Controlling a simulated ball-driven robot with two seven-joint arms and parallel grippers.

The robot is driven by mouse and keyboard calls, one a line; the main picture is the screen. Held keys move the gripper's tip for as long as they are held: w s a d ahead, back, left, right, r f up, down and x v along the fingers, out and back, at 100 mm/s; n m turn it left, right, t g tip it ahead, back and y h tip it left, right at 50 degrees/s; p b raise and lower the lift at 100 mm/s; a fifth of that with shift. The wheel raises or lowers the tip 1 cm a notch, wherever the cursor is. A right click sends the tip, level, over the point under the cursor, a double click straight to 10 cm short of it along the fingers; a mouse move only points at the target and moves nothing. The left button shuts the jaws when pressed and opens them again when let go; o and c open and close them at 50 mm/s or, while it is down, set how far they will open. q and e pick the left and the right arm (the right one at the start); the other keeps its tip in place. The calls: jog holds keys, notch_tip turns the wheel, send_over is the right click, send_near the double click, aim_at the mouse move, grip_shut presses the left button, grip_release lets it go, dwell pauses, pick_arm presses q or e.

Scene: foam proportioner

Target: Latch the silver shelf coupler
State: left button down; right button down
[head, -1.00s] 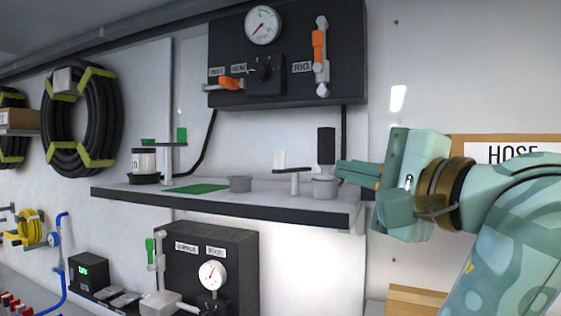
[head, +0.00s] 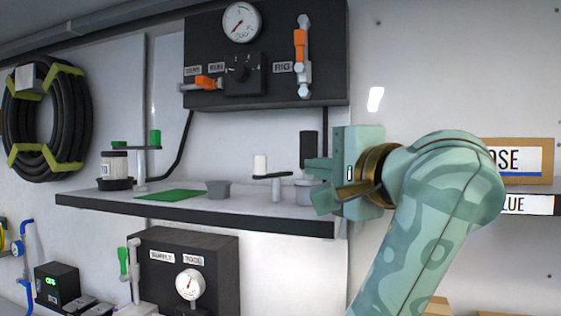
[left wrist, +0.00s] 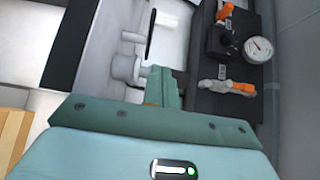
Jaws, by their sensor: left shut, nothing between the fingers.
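The silver shelf coupler appears to be the grey round body (head: 303,190) at the shelf's right end, with an upright black grip (head: 308,146) above it. Beside it stands a grey post with a short arm and a white grip (head: 260,164). My left gripper (head: 318,182) is shut and empty, its fingertips at the right side of the grey body and partly covering it. My right gripper is out of view.
The shelf (head: 200,215) also carries a grey cup (head: 218,189), a green mat (head: 170,195) and a jar (head: 115,165) beside a green-handled post. Above is a black gauge panel (head: 330,85); below is a black gauge box (head: 225,265). A hose coil (head: 15,130) hangs left.

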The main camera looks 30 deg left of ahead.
pick_arm(q)
jog(key=x, duration=0.4)
jog(key=shift+a+r+p, duration=0.1)
jog(key=shift+a+p, duration=0.05)
jog(key=shift+p, duration=0.25)
jog(key=shift+s+a, duration=0.15)
jog(key=shift+a, duration=0.45)
jog(key=shift+s+a, duration=0.15)
jog(key=shift+a, duration=0.4)
jog(key=shift+s+a+p, duration=0.3)
jog(key=shift+a+p, duration=0.1)
jog(key=shift+a, duration=0.25)
